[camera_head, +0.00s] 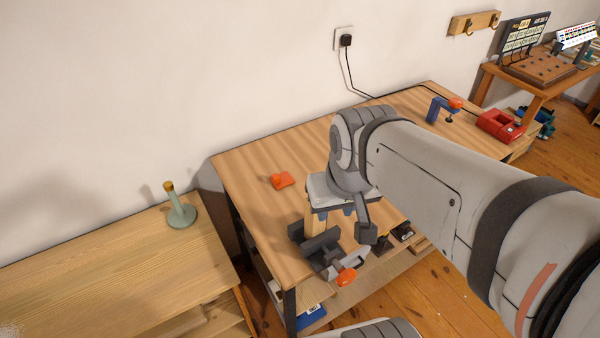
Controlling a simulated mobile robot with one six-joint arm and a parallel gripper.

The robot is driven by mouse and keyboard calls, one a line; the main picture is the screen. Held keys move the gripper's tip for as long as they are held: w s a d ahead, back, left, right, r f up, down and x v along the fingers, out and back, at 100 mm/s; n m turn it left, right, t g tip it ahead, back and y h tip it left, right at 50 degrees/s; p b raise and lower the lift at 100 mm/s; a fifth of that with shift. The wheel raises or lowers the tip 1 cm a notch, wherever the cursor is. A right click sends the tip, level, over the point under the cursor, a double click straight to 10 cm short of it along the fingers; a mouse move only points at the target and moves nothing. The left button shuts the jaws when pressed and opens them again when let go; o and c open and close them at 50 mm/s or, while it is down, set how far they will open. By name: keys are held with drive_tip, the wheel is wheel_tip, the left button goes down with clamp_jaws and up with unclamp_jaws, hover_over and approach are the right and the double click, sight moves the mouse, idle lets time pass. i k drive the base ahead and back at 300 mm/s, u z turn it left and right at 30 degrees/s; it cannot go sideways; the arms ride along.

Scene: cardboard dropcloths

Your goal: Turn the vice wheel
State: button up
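A dark grey vice (318,246) is fixed at the front edge of the wooden workbench (250,170), near its left front corner. An orange part (346,277), seemingly its wheel or handle, sticks out past the bench edge. My arm reaches in from the right, and its wrist is above the bench just behind the vice. My gripper (345,208) is close above and behind the vice, partly hidden by my own wrist.
A small orange object (282,180) lies on the bench. A blue clamp (440,109) and a red object (499,125) are at the far right. A green stand (181,211) is on the lower left table (110,270). The bench's left part is mostly clear.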

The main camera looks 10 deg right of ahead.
sight(346, 276)
drive_tip(key=u, duration=0.35)
drive_tip(key=k, duration=0.95)
drive_tip(key=u, duration=0.2)
